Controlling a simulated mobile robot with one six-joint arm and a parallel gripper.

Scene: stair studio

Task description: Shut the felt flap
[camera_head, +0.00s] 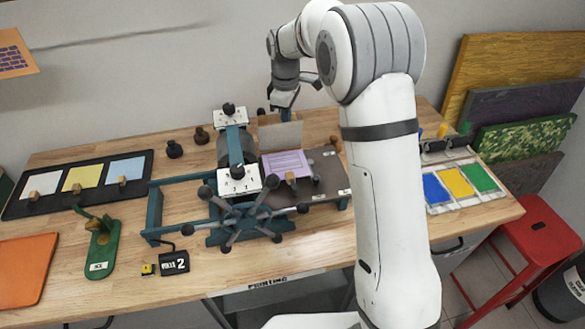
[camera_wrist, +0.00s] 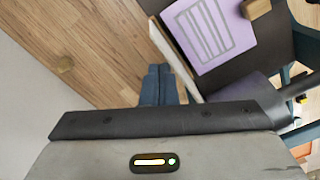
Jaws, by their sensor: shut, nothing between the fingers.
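The felt flap appears to be the pale upright panel (camera_head: 281,135) at the back edge of the press bed (camera_head: 325,165). It stands raised behind a purple printed sheet (camera_head: 287,164) lying on the bed. In the wrist view the flap shows nearly edge-on as a thin pale strip (camera_wrist: 176,52), beside the purple sheet (camera_wrist: 215,40). My gripper (camera_head: 284,104) is behind and above the flap. In the wrist view its fingers (camera_wrist: 158,74) are shut and empty, close to the flap's outer side. I cannot tell whether they touch it.
The press has a spoked wheel (camera_head: 237,210) at its front and a roller frame (camera_head: 236,150) left of the flap. A small wooden block (camera_head: 291,178) sits at the sheet's front edge. Dark knobs (camera_head: 201,135) stand behind left. Bare wood shows behind the bed (camera_wrist: 75,45).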

